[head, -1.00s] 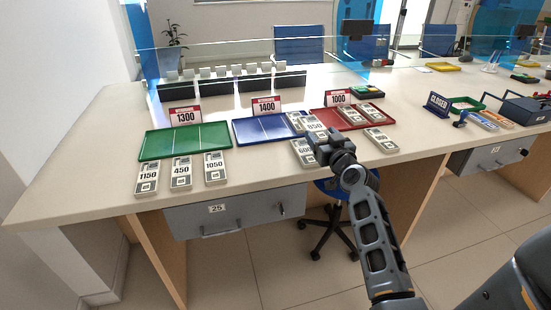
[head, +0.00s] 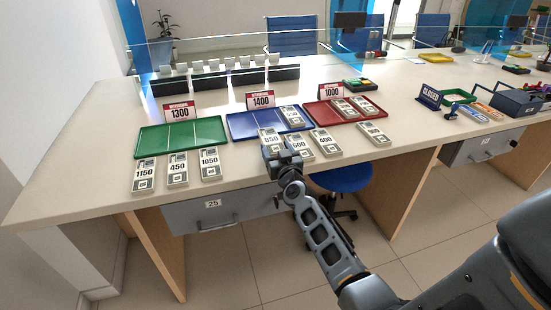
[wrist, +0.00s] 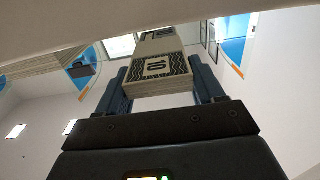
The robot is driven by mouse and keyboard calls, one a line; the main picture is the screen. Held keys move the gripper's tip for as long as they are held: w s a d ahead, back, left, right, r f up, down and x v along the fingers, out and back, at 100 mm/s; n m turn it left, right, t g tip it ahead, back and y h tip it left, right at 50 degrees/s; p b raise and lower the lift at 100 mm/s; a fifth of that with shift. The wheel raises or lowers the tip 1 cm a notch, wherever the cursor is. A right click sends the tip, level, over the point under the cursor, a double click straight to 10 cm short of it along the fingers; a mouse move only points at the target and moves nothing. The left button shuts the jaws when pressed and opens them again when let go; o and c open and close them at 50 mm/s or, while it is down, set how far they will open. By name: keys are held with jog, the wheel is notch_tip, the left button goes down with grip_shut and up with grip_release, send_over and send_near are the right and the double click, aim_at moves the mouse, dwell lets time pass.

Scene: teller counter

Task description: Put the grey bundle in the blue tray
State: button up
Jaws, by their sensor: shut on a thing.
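My gripper (head: 281,155) is at the tray's front edge, shut on a grey bundle marked 850 (head: 270,137). The held bundle overlaps the tray's front rim in the head view; its height above it cannot be told. In the wrist view, the bundle (wrist: 158,68) sits between both fingers of my gripper (wrist: 160,82).
Bundles 600 (head: 299,147), 400 (head: 325,143) and 900 (head: 374,133) lie on the counter to the right of my gripper. The green tray (head: 180,136) is empty, with three bundles before it. The red tray (head: 326,118) holds two bundles. Price signs stand behind the trays.

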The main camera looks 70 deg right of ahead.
jog(key=shift+w+a+f+b, duration=0.1)
jog(key=shift+w+f+b, duration=0.05)
jog(key=shift+f+b, duration=1.7)
jog(key=shift+f, duration=0.15)
jog(key=shift+f, duration=0.15)
jog(key=o, duration=1.1)
jog(key=shift+c, duration=0.2)
